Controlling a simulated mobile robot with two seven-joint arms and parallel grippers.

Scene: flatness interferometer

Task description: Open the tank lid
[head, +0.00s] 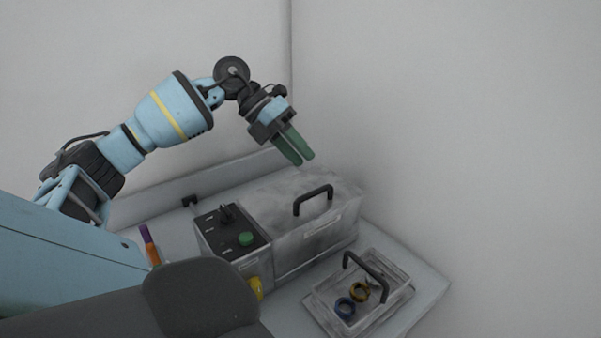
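The tank (315,246) is a grey metal box on the bench, with a lid (285,207) lying closed on top. A black bar handle (314,199) stands on the lid. My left gripper (302,159) hangs in the air above and behind the handle, clear of it, with its green fingers pointing down to the right. The fingers lie close side by side with nothing visible between them; the angle hides whether they are parted. My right gripper is out of view.
A control panel (212,231) with a black knob and green button (246,239) adjoins the tank's left. Walls stand behind and right.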

